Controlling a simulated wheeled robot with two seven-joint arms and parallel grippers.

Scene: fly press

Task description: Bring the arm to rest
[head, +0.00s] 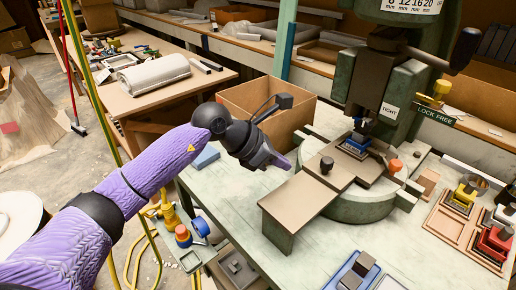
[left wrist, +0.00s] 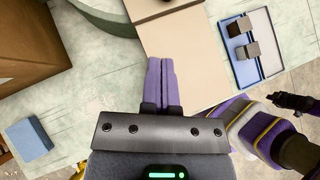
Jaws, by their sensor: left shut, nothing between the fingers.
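My left arm (head: 150,172) reaches in from the left in the head view, purple with dark joints. My left gripper (head: 287,163) is above the pale green bench, between the open cardboard box and the press plate. In the left wrist view its two purple fingers (left wrist: 160,80) lie side by side, shut and empty. No held object shows.
A green fly press (head: 384,90) stands on the bench (head: 235,205), its plate (head: 300,196) right of my gripper. A cardboard box (head: 245,97) is behind. A blue block (head: 206,156) lies left. Trays with coloured parts (head: 465,225) are at right.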

